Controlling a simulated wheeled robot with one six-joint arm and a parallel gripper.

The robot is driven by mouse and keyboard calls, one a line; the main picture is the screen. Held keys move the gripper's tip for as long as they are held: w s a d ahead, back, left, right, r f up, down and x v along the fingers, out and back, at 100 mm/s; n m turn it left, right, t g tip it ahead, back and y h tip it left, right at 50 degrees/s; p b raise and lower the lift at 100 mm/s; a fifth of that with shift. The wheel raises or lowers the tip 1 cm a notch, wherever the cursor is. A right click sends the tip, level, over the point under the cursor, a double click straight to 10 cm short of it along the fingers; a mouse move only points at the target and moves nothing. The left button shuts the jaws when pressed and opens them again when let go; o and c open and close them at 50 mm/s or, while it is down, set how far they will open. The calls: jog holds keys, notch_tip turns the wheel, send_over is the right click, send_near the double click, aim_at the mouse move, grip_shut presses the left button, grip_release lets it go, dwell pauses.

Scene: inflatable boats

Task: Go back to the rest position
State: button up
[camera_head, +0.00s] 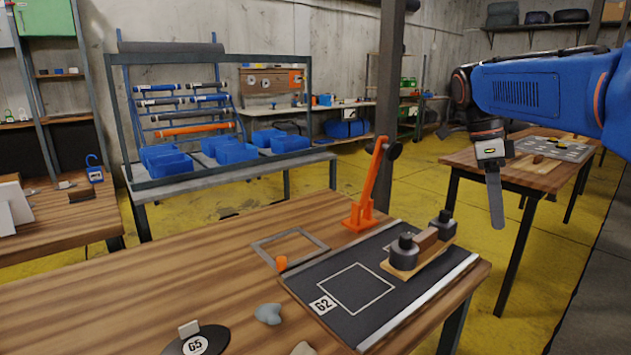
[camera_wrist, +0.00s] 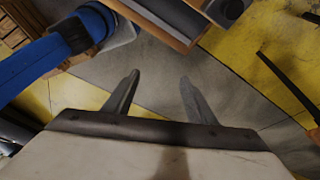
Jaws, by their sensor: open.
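My gripper (camera_head: 495,200) hangs at the end of my blue arm at the right of the head view, pointing down. It is beyond the right end of the near wooden table (camera_head: 225,255), over the yellow floor. In the wrist view my gripper (camera_wrist: 158,90) shows two grey fingers spread apart with nothing between them, and grey and yellow floor beyond.
An orange lever stand (camera_head: 368,195) rises behind the board. A grey frame (camera_head: 289,247) and a black G5 disc (camera_head: 197,345) lie on the table. A second table (camera_head: 527,172) stands behind my gripper. A dark post (camera_head: 389,100) stands mid-room.

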jog(key=s+a+f+n+t+y, duration=0.1)
jog(key=s+a+f+n+t, duration=0.2)
jog(key=s+f+n, duration=0.7)
jog(key=s+a+f+n+t+y, duration=0.1)
jog(key=s+a+f+n+t, duration=0.3)
jog(key=s+f+n, duration=0.6)
jog(key=a+n, duration=0.1)
jog(key=n, duration=0.2)
jog(key=shift+s+a+f+n+y, duration=0.2)
jog(key=shift+a+f+n+y, duration=0.1)
